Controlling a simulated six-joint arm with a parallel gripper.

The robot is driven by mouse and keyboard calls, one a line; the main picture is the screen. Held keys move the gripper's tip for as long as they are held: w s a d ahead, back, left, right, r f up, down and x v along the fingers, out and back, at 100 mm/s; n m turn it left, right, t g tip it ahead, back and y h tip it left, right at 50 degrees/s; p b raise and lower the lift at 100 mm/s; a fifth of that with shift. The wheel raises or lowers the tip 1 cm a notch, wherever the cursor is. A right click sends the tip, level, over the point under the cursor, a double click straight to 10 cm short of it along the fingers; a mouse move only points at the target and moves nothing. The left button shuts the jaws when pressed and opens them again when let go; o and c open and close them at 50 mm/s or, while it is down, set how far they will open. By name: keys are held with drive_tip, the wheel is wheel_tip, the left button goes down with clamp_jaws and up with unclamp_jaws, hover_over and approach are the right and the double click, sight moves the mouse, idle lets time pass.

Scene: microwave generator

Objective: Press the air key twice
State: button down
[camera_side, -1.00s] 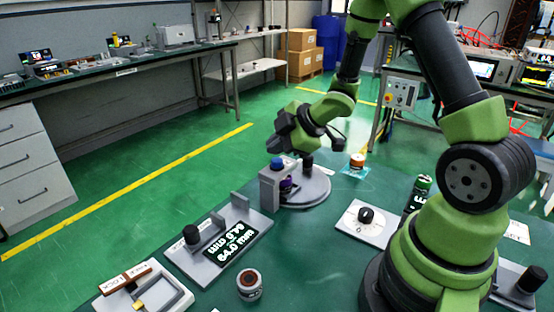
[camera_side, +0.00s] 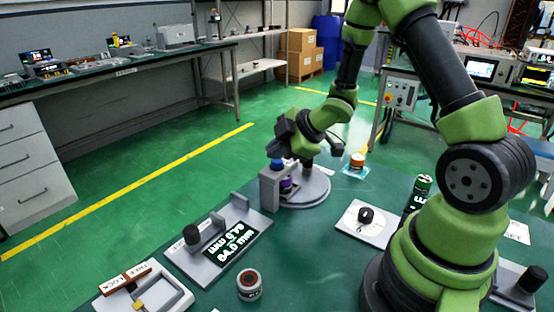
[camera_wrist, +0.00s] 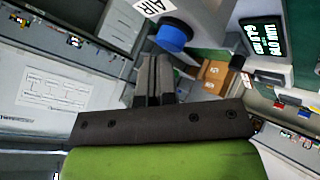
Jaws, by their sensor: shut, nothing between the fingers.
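The air key is a round blue button (camera_side: 277,163) on top of a grey housing (camera_side: 268,190). In the wrist view the blue button (camera_wrist: 174,36) shows close beside my fingertips, near a white label reading AIR (camera_wrist: 150,5). My gripper (camera_side: 276,151) is shut and empty, its fingers just above the button in the side view. In the wrist view the shut fingers (camera_wrist: 154,62) point toward the button's edge. I cannot tell whether they touch it.
A dial on a white plate (camera_side: 365,222) and an orange-topped jar (camera_side: 357,160) stand to the right. The green table between is clear.

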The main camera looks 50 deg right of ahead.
sight(277, 161)
drive_tip(key=shift+f, duration=0.3)
drive_tip(key=shift+r, duration=0.15)
idle(0.4)
drive_tip(key=shift+r, duration=0.8)
drive_tip(key=shift+r, duration=2.55)
drive_tip(key=shift+r, duration=0.1)
